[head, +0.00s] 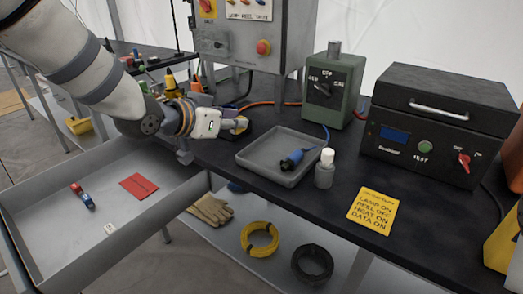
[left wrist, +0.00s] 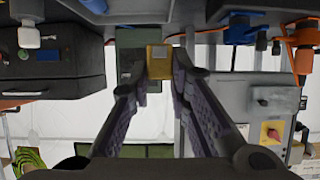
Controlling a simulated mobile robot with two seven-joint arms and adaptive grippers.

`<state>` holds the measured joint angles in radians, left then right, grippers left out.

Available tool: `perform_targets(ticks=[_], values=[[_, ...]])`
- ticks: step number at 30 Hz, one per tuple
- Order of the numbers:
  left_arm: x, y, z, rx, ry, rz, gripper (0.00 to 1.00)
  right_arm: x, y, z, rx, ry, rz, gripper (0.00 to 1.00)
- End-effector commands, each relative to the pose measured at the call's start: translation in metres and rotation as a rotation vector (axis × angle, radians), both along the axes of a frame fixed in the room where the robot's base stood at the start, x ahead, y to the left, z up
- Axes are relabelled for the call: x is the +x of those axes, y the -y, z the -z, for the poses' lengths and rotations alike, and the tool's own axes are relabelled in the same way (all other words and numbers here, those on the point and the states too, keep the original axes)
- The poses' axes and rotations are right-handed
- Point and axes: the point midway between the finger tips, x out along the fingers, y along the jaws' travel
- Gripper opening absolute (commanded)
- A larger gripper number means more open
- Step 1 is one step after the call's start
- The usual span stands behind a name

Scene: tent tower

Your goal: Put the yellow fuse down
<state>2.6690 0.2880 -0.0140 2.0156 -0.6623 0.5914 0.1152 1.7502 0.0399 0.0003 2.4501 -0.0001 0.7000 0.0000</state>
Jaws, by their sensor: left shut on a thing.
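My left gripper (head: 238,124) reaches in from the left, over the dark bench just left of the grey tray. In the left wrist view the fingers (left wrist: 160,75) are shut on the yellow fuse (left wrist: 159,62), which sits between the fingertips. In the head view the fuse is small and mostly hidden by the gripper. I cannot tell whether it touches anything below. My right gripper is not in view.
The grey tray (head: 250,158) holds a blue connector (head: 292,160). A white-capped bottle (head: 325,169), green switch box (head: 333,90), black test box (head: 437,122) and yellow card (head: 372,210) stand or lie on the bench. An open drawer (head: 75,245) holds red and blue fuses (head: 82,195) and a red card (head: 139,186).

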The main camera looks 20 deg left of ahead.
Motion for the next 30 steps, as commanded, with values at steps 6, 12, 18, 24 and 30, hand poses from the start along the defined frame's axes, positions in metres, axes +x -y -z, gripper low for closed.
perform_targets(ticks=[6,12,18,24,30], values=[[0.041,0.028,0.057,0.001,-0.018,0.002,0.00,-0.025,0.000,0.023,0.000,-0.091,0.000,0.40],[0.054,0.036,0.068,0.000,-0.006,0.000,0.00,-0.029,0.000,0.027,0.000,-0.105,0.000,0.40],[0.057,0.039,0.102,0.000,-0.007,0.001,0.00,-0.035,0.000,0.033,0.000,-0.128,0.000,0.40],[0.057,0.038,0.099,-0.001,0.001,0.001,0.00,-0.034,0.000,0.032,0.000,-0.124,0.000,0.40],[0.057,0.038,0.103,0.000,0.000,0.001,0.22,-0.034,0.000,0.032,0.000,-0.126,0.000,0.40]])
